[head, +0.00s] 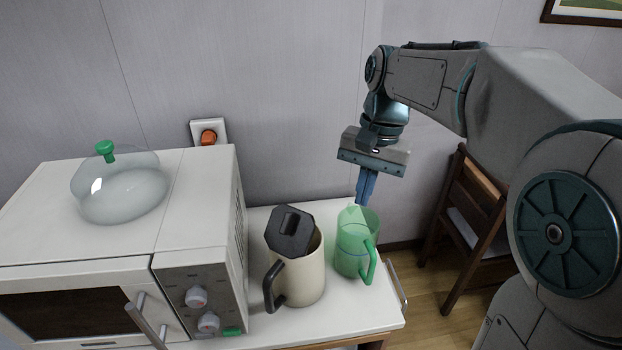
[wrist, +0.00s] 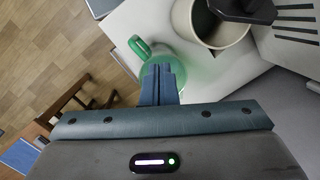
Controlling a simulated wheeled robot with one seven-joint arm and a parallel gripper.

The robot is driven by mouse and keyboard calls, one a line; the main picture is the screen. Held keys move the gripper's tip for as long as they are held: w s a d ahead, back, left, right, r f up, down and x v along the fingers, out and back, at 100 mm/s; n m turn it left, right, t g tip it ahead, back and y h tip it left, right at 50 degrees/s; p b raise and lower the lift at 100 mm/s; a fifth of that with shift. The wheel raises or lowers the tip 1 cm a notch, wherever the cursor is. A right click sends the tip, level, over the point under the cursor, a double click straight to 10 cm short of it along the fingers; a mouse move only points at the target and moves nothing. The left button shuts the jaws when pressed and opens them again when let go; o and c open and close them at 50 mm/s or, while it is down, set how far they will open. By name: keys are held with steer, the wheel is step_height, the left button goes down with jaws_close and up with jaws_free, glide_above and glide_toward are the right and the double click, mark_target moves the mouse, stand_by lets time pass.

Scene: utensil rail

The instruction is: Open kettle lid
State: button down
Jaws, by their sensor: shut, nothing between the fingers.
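The kettle (head: 303,274) is cream with a dark handle and stands on the white counter, right of the microwave. Its dark lid (head: 291,231) is tilted up, leaving part of the opening uncovered at the right. In the wrist view the kettle's cream rim (wrist: 221,44) and open inside show, with the dark lid (wrist: 243,10) raised over one side. My gripper (head: 364,199) is shut and empty, pointing down above the green pitcher, to the right of the kettle and apart from it. Its closed fingers (wrist: 159,80) also show in the wrist view.
A translucent green pitcher (head: 355,260) stands right beside the kettle, under my gripper. The white microwave (head: 199,190) with a glass cover (head: 120,190) on top is at the left. A wooden chair (head: 462,222) stands on the floor at the right.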

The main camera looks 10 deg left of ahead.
mark_target(286, 231)
steer(key=w+a+r+m+g, duration=0.2)
steer(key=w+a+r+g, duration=0.1)
steer(key=w+a, duration=0.4)
steer(key=x, duration=0.6)
steer(key=a+x, duration=0.1)
steer(key=x, duration=0.3)
steer(key=shift+s+r+b, duration=0.15)
steer(key=shift+s+b, duration=0.15)
steer(key=shift+s+a, duration=0.25)
steer(key=shift+s, duration=0.05)
steer(key=shift+s+a+r+p, duration=0.25)
steer(key=shift+s+r, duration=0.25)
steer(key=shift+s, duration=0.05)
steer(key=shift+s+a+r+p, duration=0.2)
steer(key=shift+s+a+r, duration=0.05)
steer(key=shift+s+r, duration=0.3)
steer(key=shift+s+r, duration=0.1)
